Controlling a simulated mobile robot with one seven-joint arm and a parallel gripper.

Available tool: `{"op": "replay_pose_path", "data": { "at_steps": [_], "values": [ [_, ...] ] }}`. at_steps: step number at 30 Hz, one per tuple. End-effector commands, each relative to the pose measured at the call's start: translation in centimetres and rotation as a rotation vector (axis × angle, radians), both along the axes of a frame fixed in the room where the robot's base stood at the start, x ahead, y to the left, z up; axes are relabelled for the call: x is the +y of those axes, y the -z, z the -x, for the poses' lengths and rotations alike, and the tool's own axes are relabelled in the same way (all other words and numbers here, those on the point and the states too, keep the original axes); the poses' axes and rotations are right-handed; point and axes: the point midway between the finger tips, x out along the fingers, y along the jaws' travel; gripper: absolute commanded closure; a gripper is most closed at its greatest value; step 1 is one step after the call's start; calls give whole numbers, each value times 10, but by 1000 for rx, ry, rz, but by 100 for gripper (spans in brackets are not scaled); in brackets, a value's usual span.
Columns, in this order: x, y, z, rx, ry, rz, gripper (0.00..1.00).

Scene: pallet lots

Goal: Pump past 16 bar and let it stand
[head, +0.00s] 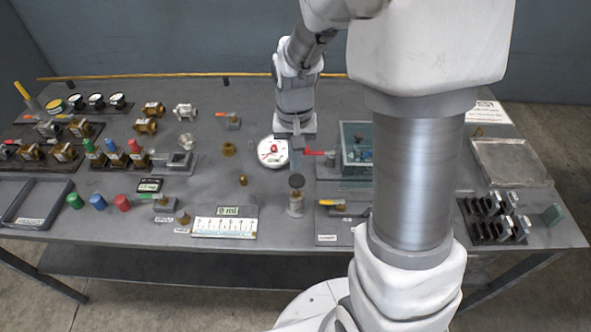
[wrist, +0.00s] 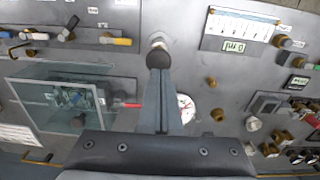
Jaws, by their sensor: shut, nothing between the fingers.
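The hand pump (head: 296,201) stands upright on the table, a pale cylinder with a round black knob (head: 296,181) on top. The knob also shows in the wrist view (wrist: 158,58), at the tips of my fingers in that picture. My gripper (head: 297,150) is shut and empty, pointing down just behind the pump; I cannot tell whether it touches the knob. In the wrist view its fingers (wrist: 160,78) lie together. A round white gauge (head: 266,158) with a red mark lies left of my gripper. Its reading is too small to tell.
Right of my gripper is a clear-walled tank (head: 357,143) with a red lever (head: 316,153) beside it. A panel (head: 224,226) shows 0 ml. Valves, coloured caps and trays (head: 37,203) fill the left. My arm hides part of the table's right side.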

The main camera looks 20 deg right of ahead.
Motion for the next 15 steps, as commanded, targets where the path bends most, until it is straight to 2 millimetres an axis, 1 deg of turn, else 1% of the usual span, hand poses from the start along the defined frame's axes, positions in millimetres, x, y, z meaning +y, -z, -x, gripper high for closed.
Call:
{"op": "replay_pose_path", "data": {
  "at_steps": [1,3,6,10,15],
  "values": [
    [0,-13,-1,-6,0,0,100],
    [0,-28,-2,-7,0,0,100],
    [0,-47,-2,-6,0,1,100],
    [0,-63,-1,-3,0,1,100],
    [1,-71,-1,-2,0,1,100]
  ]
}}
